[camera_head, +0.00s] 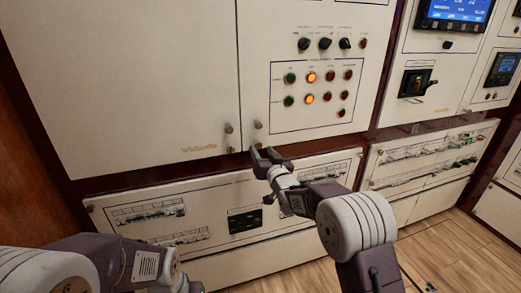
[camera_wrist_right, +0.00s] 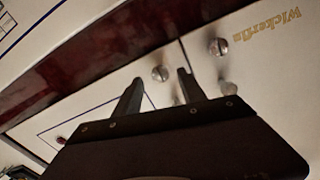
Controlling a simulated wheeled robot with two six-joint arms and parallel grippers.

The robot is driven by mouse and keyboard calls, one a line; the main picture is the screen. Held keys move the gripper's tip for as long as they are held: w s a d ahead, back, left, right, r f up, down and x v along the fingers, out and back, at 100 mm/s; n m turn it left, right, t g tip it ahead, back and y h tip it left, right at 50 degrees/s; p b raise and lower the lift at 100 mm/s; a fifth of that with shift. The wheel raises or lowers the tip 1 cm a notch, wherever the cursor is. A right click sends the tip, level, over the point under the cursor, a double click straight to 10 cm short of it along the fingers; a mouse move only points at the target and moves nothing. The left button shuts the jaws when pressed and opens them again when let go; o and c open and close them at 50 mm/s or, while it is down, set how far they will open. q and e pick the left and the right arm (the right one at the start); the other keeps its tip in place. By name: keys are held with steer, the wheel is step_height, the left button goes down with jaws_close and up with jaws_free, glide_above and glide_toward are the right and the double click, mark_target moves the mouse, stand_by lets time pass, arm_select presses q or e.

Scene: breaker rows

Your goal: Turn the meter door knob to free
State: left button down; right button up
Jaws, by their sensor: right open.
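Small round metal knobs sit either side of the seam between two cream cabinet doors. The lamp door (camera_head: 310,55) has an upper knob (camera_head: 258,125). The door marked Wickerfin (camera_head: 140,80) has an upper knob (camera_head: 229,128) and a lower knob (camera_head: 230,150). I cannot tell which knob is the task's. My right gripper (camera_head: 265,155) is open at the bottom of the seam, hiding part of the lamp door's lower corner. In the right wrist view, the lamp door's knob (camera_wrist_right: 160,73) appears between the open fingertips; contact is unclear. My left gripper is out of view.
The lamp door carries black rotary switches (camera_head: 325,43) and several lamps (camera_head: 311,77). Lower breaker panels (camera_head: 248,219) lie below a dark red rail. A black handle switch (camera_head: 415,82) projects at right. Wooden floor (camera_head: 455,255) is open at lower right.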

mark_target(254, 144)
steer(key=shift+x, duration=1.2)
steer(key=shift+c, duration=0.2)
jaws_close()
